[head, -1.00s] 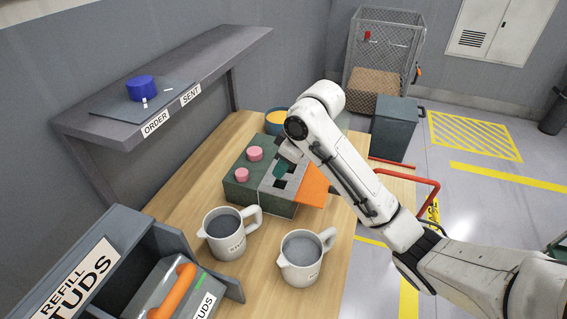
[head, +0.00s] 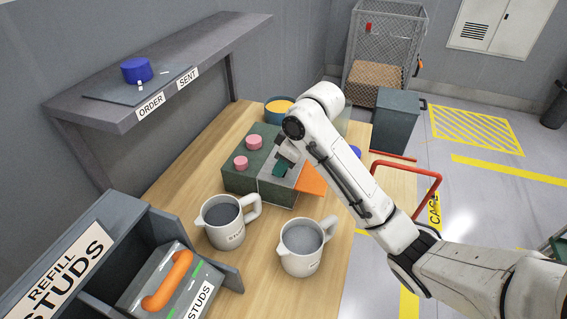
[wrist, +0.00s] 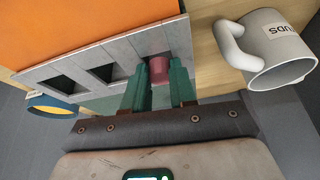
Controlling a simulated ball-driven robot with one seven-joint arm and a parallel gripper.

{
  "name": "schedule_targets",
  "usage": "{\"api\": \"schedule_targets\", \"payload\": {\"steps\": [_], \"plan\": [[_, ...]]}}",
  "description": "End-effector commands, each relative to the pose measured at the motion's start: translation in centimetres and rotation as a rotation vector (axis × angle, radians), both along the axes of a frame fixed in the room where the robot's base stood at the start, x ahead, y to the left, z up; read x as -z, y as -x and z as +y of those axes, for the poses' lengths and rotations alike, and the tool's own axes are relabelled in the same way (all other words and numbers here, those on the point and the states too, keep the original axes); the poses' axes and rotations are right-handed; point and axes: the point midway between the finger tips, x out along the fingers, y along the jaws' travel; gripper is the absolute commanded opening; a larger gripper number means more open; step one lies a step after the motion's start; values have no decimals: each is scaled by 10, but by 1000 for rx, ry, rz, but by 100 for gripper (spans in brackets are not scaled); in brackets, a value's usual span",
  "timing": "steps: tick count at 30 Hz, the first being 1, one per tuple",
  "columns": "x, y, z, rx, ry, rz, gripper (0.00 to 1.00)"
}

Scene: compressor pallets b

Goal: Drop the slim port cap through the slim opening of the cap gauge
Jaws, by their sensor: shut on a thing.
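My gripper (wrist: 158,76) is shut on a pink cap (wrist: 159,67) between its green fingers in the wrist view. The cap is over the edge of the grey top plate (wrist: 35,75) of the cap gauge, at the end by a mug. Two dark square openings show in the plate, to the left of the cap. Whether the cap is over or inside another opening cannot be told. In the head view, my gripper (head: 284,161) is low over the gauge (head: 272,189), and the held cap is hidden. An orange sheet (head: 311,180) adjoins the gauge.
Two pink caps (head: 254,142) stand on the green block (head: 236,170) left of the gauge. Two grey mugs (head: 222,232) (head: 299,262) stand in front. A round yellow-filled container (head: 279,106) is behind. The STUDS bin (head: 212,263) is front left.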

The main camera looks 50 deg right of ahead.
Motion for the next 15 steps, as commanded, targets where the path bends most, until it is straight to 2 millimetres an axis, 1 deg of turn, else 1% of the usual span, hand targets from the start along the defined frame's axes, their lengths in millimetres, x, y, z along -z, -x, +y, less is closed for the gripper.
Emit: {"api": "schedule_targets", "payload": {"steps": [1,6,7,15], "plan": [[4,1,1,0,-4,8,0],[5,1,1,0,-4,10,0],[5,1,1,0,-4,10,27],[7,2,2,-2,-7,16,53]]}}
